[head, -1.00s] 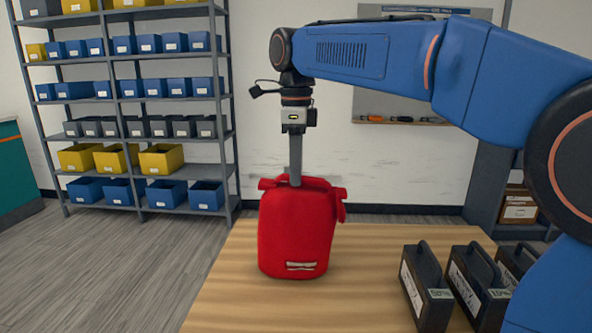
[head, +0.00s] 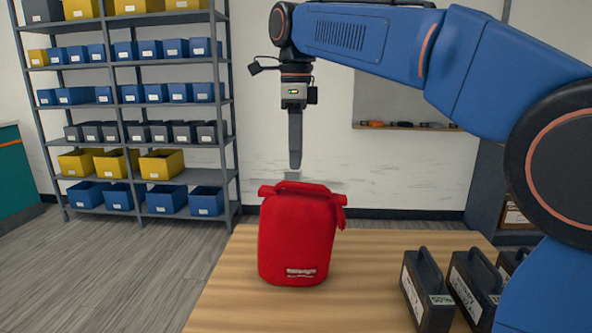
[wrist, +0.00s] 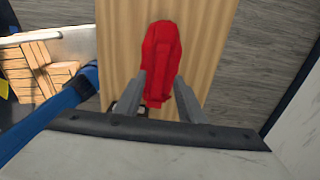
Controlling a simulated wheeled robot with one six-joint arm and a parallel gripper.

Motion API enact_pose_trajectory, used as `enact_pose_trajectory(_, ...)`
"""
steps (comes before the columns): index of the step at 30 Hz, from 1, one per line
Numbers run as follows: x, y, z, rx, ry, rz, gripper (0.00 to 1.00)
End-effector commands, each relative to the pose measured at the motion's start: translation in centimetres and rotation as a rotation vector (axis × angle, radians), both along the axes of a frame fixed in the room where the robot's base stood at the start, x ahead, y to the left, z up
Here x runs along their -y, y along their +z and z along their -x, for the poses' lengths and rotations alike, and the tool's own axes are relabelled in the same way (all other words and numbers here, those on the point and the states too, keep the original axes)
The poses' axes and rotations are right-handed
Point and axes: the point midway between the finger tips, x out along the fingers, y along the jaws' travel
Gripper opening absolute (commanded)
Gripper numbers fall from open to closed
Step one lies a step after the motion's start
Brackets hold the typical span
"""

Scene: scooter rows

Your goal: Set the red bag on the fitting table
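The red bag (head: 297,240) stands upright on the wooden table (head: 225,290), with its rolled top and a pale label showing in the head view. It also shows from above in the wrist view (wrist: 161,62), lying between and below the fingers. My gripper (head: 294,172) points straight down just above the bag's top, apart from it and empty. In the wrist view my gripper (wrist: 160,78) has its two fingers spread to either side of the bag. The wooden table (wrist: 112,60) shows bare wood on both sides of the bag.
Several black cases with handles (head: 428,290) stand on the table to the right of the bag. A grey shelf rack (head: 233,150) with blue, yellow and grey bins stands at the back left. The tabletop left of the bag is clear. Wooden crates (wrist: 45,70) show in the wrist view.

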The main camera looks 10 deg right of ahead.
Motion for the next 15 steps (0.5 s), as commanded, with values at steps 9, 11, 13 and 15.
enact_pose_trajectory(9, 0.0, 5.0, -0.1, 0.001, 0.0, -0.001, 0.35)
enact_pose_trajectory(11, 0.0, 5.6, 0.0, 0.001, 0.0, -0.001, 0.35)
enact_pose_trajectory(13, 0.0, 5.9, 0.0, 0.001, 0.0, -0.001, 0.35)
enact_pose_trajectory(15, 0.0, 6.2, 0.0, 0.001, 0.0, -0.001, 0.35)
